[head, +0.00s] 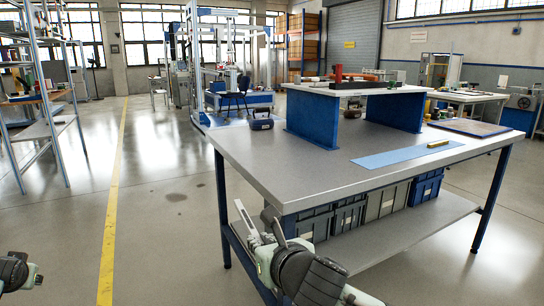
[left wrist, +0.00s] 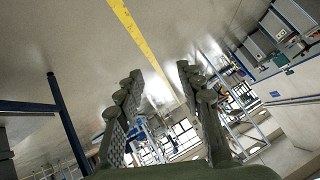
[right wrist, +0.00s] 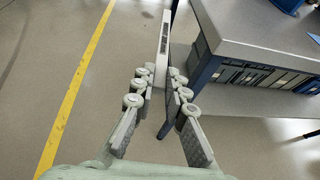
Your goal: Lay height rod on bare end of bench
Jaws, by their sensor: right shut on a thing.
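The height rod (head: 247,222) is a slim pale bar, held tilted by my right gripper (head: 264,240) in front of the bench's near left corner. In the right wrist view the rod (right wrist: 164,42) sticks out past the shut fingertips of the right gripper (right wrist: 161,78), with dark markings on its side. The bench (head: 250,155) has a grey top and blue legs; its left end is bare. The bench corner also shows in the right wrist view (right wrist: 255,45). My left gripper (left wrist: 157,85) is open and empty over the floor, away from the bench; only part of it shows at the head view's lower left.
A blue riser (head: 312,118) stands on the bench, with a dark case (head: 260,123) left of it and a blue mat (head: 405,156) in front. Open floor lies left, with a yellow line (head: 113,190).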

